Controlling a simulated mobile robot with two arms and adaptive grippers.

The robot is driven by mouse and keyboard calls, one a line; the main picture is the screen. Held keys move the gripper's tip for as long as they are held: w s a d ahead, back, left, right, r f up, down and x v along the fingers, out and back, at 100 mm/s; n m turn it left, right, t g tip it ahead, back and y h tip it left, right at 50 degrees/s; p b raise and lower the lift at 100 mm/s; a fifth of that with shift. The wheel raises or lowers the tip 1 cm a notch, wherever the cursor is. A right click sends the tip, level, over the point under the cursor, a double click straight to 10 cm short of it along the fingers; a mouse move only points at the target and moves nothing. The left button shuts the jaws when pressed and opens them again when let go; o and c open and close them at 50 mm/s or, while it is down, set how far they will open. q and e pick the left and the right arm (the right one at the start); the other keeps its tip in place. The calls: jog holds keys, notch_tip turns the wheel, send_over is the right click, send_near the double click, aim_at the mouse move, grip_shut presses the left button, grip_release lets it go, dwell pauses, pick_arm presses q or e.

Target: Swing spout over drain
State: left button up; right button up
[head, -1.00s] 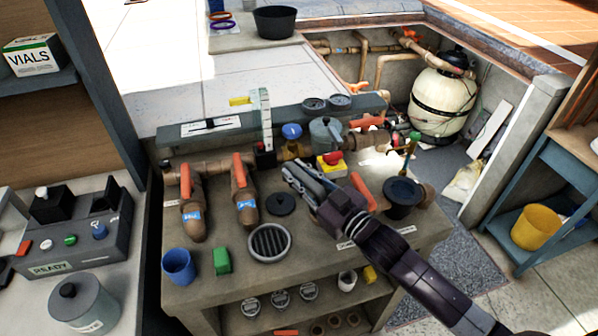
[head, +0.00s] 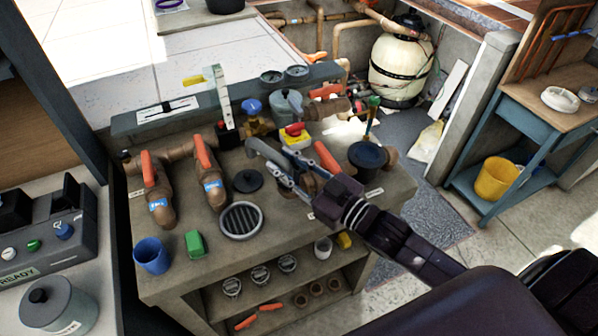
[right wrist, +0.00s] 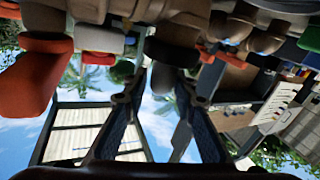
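The round drain (head: 241,220) has a dark slotted grate and a pale rim, set in the counter top near its front. A brass valve with a blue knob (head: 251,107) stands behind it; I cannot tell which part is the spout. My right gripper (head: 264,163) is above the counter, behind and right of the drain, beside a flat black lid (head: 248,181). In the right wrist view its fingers (right wrist: 160,85) are apart with nothing held between them. A dark rounded part (right wrist: 172,52) lies beyond the tips. My left gripper is out of view.
Two orange-handled valves (head: 205,155) stand left of the gripper. A red-and-yellow switch (head: 295,135) and an orange handle (head: 327,157) are close to it. A blue cup (head: 151,256) and green block (head: 195,243) sit at the front left. A dark round cup (head: 367,155) stands right.

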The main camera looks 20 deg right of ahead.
jog(key=shift+v, duration=2.25)
jog(key=shift+c, duration=0.3)
